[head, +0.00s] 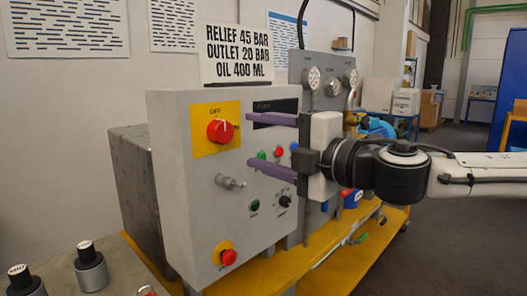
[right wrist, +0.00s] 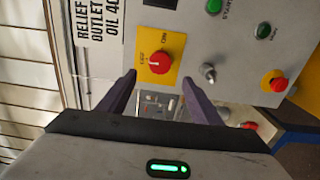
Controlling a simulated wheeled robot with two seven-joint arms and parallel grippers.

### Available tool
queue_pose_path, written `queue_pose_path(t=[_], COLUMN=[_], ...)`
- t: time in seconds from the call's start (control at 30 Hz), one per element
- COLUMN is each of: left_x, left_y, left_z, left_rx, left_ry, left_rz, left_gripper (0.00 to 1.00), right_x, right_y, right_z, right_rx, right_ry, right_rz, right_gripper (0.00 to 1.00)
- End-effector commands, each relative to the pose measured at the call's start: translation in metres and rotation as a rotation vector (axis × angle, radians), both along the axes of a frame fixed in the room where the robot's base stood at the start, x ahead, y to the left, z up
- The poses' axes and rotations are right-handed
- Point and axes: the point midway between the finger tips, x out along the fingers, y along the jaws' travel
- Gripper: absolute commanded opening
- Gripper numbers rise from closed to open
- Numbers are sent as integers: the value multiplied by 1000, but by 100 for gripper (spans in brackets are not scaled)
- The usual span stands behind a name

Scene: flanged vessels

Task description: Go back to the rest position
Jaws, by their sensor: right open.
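My right gripper (head: 272,146) comes in from the right in the head view. Its two purple fingers are apart and empty, in front of the grey control panel (head: 177,205). In the right wrist view the open fingers (right wrist: 165,98) point toward the panel. The red rotary switch (head: 220,130) on its yellow plate lies left of the fingertips, and its pointer is up toward OFF. It also shows in the right wrist view (right wrist: 160,63). I cannot tell the exact gap between fingers and panel. My left gripper is not in view.
A sign (head: 238,47) stands on top of the panel. A red emergency button (head: 228,257) and a key-like knob (head: 230,182) stick out of it. Gauges (head: 313,77) sit on a plate behind. Black-capped cylinders (head: 91,266) stand at lower left. Open floor (head: 450,220) lies at right.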

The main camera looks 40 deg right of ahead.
Motion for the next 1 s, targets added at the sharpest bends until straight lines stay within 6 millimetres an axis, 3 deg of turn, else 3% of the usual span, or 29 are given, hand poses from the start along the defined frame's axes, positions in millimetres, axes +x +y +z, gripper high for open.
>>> queue_pose_path(t=[0.73, 0.87, 1.0], left_x=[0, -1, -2], left_y=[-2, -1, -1], left_z=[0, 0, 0], left_rx=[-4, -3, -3], left_ry=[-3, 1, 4], left_rz=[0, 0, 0], left_gripper=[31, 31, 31], right_x=[-2, 14, 38], right_y=[2, 17, 47], right_z=[-4, -31, -89], right_rx=[9, 66, 201], right_ry=[7, 53, 145], right_rz=[8, 55, 135], right_gripper=[59, 59, 59])
